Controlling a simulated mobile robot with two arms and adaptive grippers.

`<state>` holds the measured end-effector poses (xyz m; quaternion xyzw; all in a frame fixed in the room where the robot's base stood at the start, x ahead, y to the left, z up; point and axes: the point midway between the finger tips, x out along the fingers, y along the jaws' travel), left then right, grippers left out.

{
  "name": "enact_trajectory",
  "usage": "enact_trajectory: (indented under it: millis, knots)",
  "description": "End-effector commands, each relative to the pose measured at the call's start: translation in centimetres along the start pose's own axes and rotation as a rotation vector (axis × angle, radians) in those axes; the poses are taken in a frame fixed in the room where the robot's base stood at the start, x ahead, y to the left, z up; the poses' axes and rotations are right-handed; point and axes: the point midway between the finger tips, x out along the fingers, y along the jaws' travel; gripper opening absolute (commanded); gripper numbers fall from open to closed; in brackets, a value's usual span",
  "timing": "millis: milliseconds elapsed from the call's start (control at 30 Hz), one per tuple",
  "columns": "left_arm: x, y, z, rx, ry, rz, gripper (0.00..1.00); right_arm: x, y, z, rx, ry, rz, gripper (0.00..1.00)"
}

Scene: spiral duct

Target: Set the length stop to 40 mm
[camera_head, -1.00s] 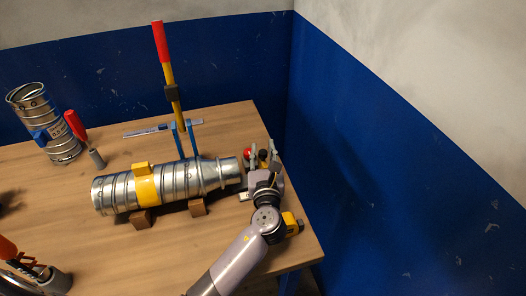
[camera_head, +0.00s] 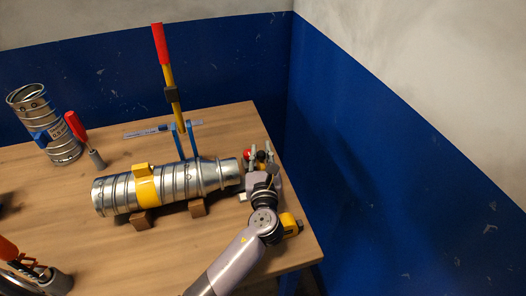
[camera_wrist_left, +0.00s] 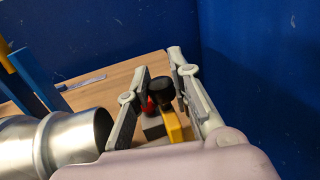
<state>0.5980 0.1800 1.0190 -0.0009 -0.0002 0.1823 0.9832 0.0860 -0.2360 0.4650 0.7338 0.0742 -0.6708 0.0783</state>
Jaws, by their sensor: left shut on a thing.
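A grey duct with spiral ribs (camera_head: 180,183) lies on brown blocks on the table, with a yellow clamp-like band (camera_head: 147,188) around it. Just beyond its right end is a small fixture with a red knob (camera_head: 248,154) and a black knob (camera_head: 262,157). My left gripper (camera_head: 262,152) is over this fixture. In the left wrist view its fingers (camera_wrist_left: 160,82) stand on both sides of the black knob (camera_wrist_left: 160,90), which they appear to hold. A yellow part (camera_wrist_left: 173,126) and a grey block (camera_wrist_left: 153,128) show below. No scale reading is legible. My right gripper is not in view.
A lever with a red grip (camera_head: 160,42) stands behind the duct on blue uprights. A ruler-like strip (camera_head: 150,131) lies at the back. An upright duct (camera_head: 62,145) and a red-handled tool (camera_head: 75,125) stand left. Blue walls rise behind and right.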

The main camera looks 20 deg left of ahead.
Motion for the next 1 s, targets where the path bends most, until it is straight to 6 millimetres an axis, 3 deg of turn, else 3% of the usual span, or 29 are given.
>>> enact_trajectory:
  millis: [100,333,367,600,700,1000]
  knots:
    - [-0.30,1.37,0.20,0.006,0.002,0.003,0.00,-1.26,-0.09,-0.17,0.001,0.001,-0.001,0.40]
    - [-0.29,1.44,-0.04,0.004,0.001,0.003,0.00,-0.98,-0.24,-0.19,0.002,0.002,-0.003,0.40]
    - [-0.29,1.44,-0.04,0.004,0.001,0.003,0.20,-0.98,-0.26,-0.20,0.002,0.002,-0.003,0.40]
    - [-0.28,1.41,-0.02,0.003,0.001,0.003,0.36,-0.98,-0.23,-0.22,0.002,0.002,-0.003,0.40]
    - [-0.28,1.40,-0.01,0.003,0.001,0.003,0.41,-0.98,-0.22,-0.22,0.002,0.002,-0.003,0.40]
    - [-0.48,1.38,-0.04,0.003,0.001,0.002,0.41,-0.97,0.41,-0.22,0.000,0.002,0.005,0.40]
